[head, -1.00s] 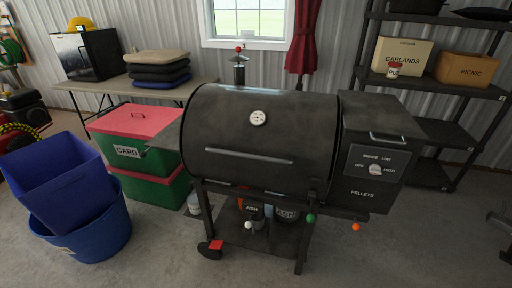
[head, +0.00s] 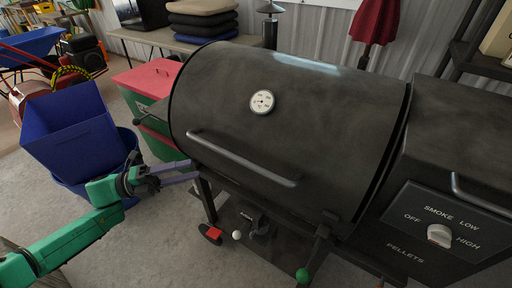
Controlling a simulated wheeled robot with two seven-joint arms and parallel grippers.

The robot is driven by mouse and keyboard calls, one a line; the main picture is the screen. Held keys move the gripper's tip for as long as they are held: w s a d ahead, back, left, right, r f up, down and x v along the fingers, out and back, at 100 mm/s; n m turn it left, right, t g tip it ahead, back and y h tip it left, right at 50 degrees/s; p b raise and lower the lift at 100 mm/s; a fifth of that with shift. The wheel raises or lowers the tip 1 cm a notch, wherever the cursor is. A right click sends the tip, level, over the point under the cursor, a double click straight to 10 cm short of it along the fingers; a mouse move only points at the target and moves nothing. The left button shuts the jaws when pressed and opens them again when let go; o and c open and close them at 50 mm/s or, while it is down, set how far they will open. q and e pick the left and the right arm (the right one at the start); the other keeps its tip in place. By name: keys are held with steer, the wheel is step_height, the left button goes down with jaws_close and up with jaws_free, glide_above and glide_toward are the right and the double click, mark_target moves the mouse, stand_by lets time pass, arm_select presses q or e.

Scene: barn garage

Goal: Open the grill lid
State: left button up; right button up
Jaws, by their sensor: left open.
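The black grill lid (head: 310,115) is down and closed on the grill barrel. A round white thermometer (head: 262,101) sits on its front. The long bar handle (head: 240,158) runs across the lower front of the lid. My left gripper (head: 196,175) comes in from the left on a green arm. Its two grey-purple fingers are apart and point right, below and near the handle's left end. Nothing is between the fingers. I cannot tell whether they touch the grill. My right gripper is not in view.
The pellet hopper (head: 460,140) with a control knob is on the right. Blue bins (head: 70,130) stand on the floor at the left. A green crate with a red lid (head: 150,77) is behind my left gripper. Bare concrete floor lies in front of the grill.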

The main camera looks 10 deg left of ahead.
mark_target(236, 157)
arm_select(q)
steer(key=x, duration=0.4)
steer(key=p+x, duration=0.1)
steer(key=x, duration=0.3)
steer(key=p+x, duration=0.1)
steer(key=x, duration=0.4)
steer(key=shift+s+d+r, duration=0.2)
steer(key=shift+s+r, duration=0.15)
steer(key=shift+r, duration=0.1)
steer(key=shift+f, duration=0.1)
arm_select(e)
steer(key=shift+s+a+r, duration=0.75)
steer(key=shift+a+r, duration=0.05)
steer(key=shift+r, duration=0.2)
arm_select(q)
jaws_close()
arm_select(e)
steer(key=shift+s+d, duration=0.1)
